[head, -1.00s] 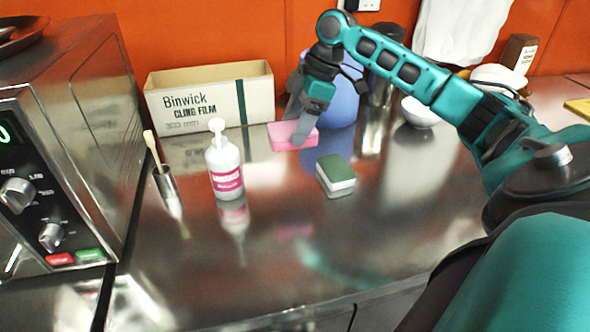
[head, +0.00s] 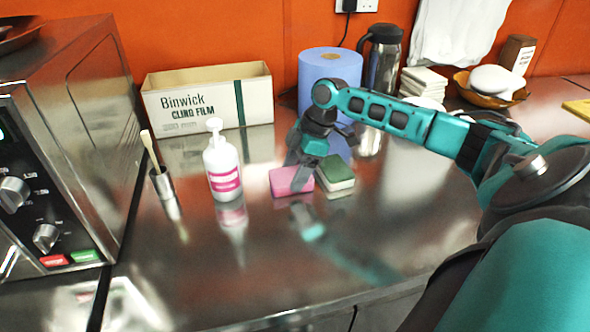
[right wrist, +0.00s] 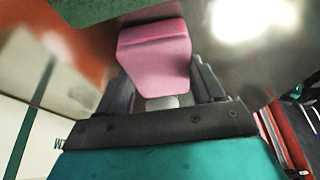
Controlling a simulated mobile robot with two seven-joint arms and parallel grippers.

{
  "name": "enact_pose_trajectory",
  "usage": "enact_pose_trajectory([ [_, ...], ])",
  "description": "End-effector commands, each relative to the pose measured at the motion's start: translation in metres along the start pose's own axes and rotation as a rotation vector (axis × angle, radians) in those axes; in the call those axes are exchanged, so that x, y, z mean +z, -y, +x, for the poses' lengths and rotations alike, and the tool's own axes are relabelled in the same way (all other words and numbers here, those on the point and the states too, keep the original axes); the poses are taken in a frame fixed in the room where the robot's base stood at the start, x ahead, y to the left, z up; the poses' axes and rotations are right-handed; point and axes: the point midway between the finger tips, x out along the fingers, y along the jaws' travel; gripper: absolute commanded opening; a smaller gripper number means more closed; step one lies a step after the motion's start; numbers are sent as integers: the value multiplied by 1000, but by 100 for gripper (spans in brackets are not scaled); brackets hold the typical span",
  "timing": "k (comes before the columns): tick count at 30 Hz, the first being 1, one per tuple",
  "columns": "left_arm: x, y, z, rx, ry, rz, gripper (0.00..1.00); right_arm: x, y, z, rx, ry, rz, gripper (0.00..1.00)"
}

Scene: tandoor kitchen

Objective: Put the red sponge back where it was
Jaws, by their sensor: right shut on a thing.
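The red sponge, pinkish in colour, (head: 284,182) is at the middle of the steel counter in the head view. My right gripper (head: 301,178) reaches down from behind and is shut on it. In the right wrist view the red sponge (right wrist: 157,52) sits between the two fingers. I cannot tell whether its underside touches the counter. A green and white sponge (head: 336,172) lies just right of it, very close; the gripper hides part of the gap. My left gripper is not in view.
A white pump bottle (head: 222,165) stands left of the sponges, beside a metal cup with a brush (head: 161,183). Behind are a cling film box (head: 208,100), a blue roll (head: 326,68) and a dark flask (head: 383,60). The front of the counter (head: 290,270) is clear.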

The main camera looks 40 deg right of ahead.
Motion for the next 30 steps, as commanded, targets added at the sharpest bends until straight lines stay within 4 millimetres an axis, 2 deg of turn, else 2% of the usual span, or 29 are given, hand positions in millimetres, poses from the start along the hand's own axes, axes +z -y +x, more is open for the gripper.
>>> enact_pose_trajectory([
  [5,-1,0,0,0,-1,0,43,1,0,3,-1,0,1,43],
  [6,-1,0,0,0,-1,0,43,1,0,2,0,0,0,71],
  [13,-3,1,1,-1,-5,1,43,1,0,2,0,0,0,93],
  [23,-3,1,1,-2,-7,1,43,0,0,-4,1,0,0,93],
  [26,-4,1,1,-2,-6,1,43,0,-1,-18,2,0,0,93],
  [30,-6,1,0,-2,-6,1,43,0,-1,-48,3,1,0,93],
])
